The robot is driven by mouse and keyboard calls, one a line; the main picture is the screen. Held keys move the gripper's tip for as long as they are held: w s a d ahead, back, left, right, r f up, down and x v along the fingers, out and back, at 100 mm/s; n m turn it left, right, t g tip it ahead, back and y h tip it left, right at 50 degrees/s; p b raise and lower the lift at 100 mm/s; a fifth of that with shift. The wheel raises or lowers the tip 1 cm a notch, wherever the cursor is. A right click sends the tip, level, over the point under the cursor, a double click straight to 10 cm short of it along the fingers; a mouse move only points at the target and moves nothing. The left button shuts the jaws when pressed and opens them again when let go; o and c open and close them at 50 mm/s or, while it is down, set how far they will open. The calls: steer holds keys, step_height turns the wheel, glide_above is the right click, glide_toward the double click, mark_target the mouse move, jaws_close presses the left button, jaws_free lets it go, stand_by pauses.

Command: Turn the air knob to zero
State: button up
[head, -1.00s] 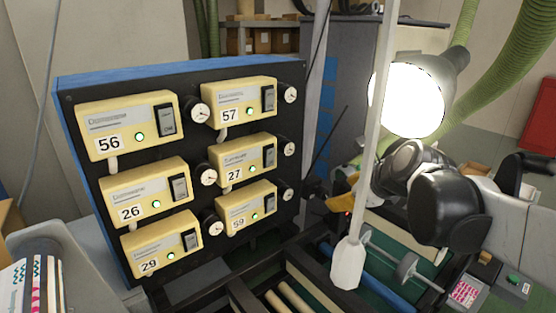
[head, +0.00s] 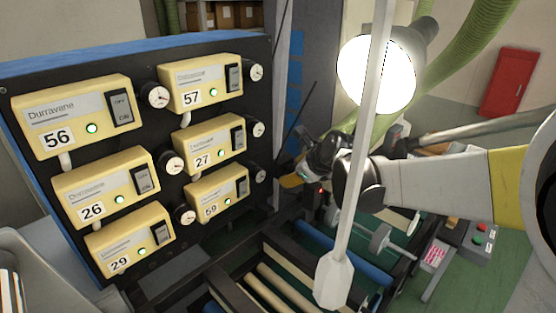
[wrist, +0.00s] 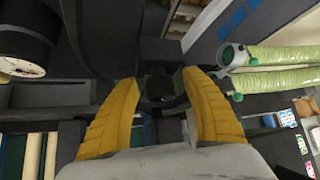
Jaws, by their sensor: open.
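A dark panel (head: 218,207) in the head view carries several cream units, among them unit 56 (head: 74,115) and unit 57 (head: 199,85). Small round dials with white faces sit beside them, such as one dial (head: 158,95) by unit 56 and another (head: 257,72) by unit 57. I cannot tell which of these, if any, is the air knob. My gripper (head: 292,181) is right of the panel, apart from it, partly hidden by my arm. In the wrist view my gripper (wrist: 158,80) has two yellow fingers spread apart. A dark block shows between them; contact is unclear.
Rollers, including a blue roller (head: 345,252), lie below. A control box (head: 479,238) is at right. Green hoses (wrist: 280,70) show in the wrist view.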

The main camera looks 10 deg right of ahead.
steer(key=shift+w, duration=0.15)
steer(key=shift+c, duration=0.8)
steer(key=c, duration=1)
steer(key=t+h+b, duration=0.1)
steer(key=n+t+h+b, duration=0.1)
steer(key=b, duration=0.1)
steer(key=shift+s+a+f+n, duration=0.1)
steer(key=shift+s+f+n, duration=0.1)
steer(key=shift+n, duration=0.1)
steer(key=n+t+h+b, duration=0.1)
steer(key=b, duration=0.1)
steer(key=shift+b, duration=0.4)
steer(key=shift+r+n+t+h+b, duration=0.15)
steer(key=shift+n+t+h+b, duration=0.25)
steer(key=shift+n+t+b, duration=0.15)
